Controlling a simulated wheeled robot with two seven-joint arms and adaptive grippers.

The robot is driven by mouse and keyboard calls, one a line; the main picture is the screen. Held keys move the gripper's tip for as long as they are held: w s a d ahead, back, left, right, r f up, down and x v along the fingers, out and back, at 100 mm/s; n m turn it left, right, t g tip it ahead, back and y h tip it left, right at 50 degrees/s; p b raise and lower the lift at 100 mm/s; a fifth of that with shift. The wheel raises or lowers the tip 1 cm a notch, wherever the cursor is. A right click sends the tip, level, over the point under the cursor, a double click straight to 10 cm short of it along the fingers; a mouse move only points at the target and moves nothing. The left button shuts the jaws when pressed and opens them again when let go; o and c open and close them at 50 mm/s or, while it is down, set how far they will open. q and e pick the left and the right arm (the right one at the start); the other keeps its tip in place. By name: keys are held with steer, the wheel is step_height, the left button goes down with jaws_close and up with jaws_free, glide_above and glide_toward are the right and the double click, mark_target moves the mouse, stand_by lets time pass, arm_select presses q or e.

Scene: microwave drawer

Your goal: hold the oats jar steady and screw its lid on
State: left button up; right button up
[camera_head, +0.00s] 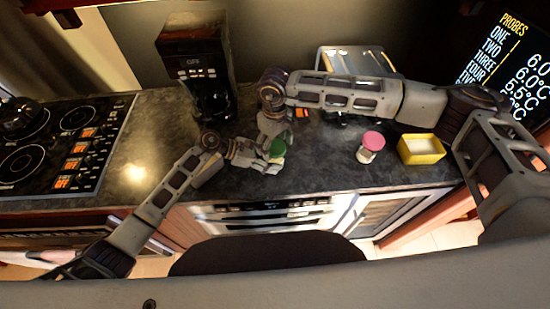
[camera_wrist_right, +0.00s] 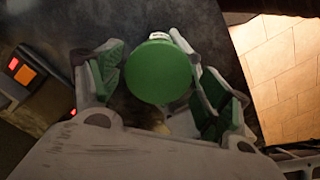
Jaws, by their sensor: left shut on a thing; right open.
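The green lid (camera_head: 278,148) sits at the top of the oats jar, whose body is mostly hidden by the grippers. In the right wrist view the lid (camera_wrist_right: 158,72) is a round green disc between my fingers. A small pale part, perhaps the jar's side, shows beyond it, but I cannot tell if the lid is seated. My left gripper (camera_head: 258,160) is shut on the jar low over the counter. My right gripper (camera_head: 273,137) is open; its fingers (camera_wrist_right: 165,90) stand either side of the lid, with no clear contact.
A pink-lidded jar (camera_head: 371,146) and a yellow box (camera_head: 422,149) stand to the right on the dark counter (camera_head: 330,175). A coffee maker (camera_head: 195,62) and a metal toaster (camera_head: 345,60) are behind. A stove (camera_head: 65,143) is at left. The counter's front edge is close to my grippers.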

steer(key=shift+n, duration=0.9)
steer(key=shift+w, duration=0.1)
steer(key=c, duration=1)
steer(key=shift+m, duration=2.3)
steer(key=shift+m, duration=0.3)
steer(key=shift+m, duration=2)
